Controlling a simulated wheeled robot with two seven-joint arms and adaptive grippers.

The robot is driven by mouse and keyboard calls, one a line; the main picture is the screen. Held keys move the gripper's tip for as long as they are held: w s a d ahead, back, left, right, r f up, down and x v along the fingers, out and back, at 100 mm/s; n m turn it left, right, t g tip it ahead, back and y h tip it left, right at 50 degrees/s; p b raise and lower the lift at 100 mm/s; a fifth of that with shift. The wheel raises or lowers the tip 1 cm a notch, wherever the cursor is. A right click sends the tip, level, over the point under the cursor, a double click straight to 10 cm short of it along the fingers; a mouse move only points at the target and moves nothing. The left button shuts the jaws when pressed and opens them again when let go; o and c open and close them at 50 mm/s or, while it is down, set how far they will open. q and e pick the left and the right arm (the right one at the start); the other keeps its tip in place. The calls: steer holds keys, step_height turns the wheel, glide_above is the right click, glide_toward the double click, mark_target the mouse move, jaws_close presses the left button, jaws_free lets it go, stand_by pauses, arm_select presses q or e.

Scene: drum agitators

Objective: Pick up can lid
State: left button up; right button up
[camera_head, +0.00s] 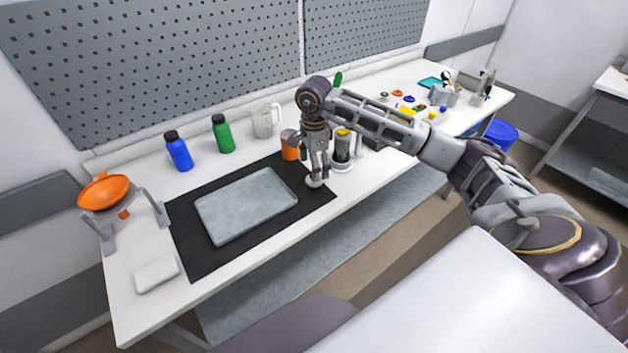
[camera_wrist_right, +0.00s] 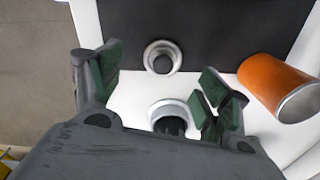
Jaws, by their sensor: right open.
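The can lid (camera_wrist_right: 150,50), a small round silvery piece with a dark knob-like middle, lies at the edge of the black mat in the right wrist view. In the head view the lid (camera_head: 313,183) shows just under my right gripper (camera_head: 318,172), partly covered by its fingers. In the right wrist view my right gripper (camera_wrist_right: 160,80) is open and empty, its green-padded fingers wide apart, with the lid beyond and between them. I cannot tell the exact height between fingertips and lid. My left gripper is not in view.
A clear container with a dark inside (camera_head: 342,148) and an orange can (camera_head: 290,150) stand close to my right gripper. A grey tray (camera_head: 245,205) lies on the black mat (camera_head: 190,235). Blue (camera_head: 178,152) and green (camera_head: 222,135) bottles stand behind. An orange bowl (camera_head: 104,192) is at left.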

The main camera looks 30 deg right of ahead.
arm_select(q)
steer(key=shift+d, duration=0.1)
arm_select(e)
steer(key=shift+f, duration=0.1)
steer(key=shift+w+d+f+p, duration=0.1)
steer(key=shift+f+p, duration=0.15)
steer(key=shift+f, duration=0.65)
steer(key=shift+w+d+f+p, duration=0.1)
steer(key=shift+f+p, duration=0.15)
steer(key=shift+f, duration=1.4)
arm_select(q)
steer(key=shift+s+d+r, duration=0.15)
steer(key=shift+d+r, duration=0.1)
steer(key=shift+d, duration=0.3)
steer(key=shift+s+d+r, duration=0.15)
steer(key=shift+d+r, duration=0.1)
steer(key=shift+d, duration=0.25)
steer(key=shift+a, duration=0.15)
arm_select(e)
steer(key=shift+c, duration=0.8)
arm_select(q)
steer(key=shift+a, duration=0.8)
arm_select(e)
steer(key=c, duration=0.7)
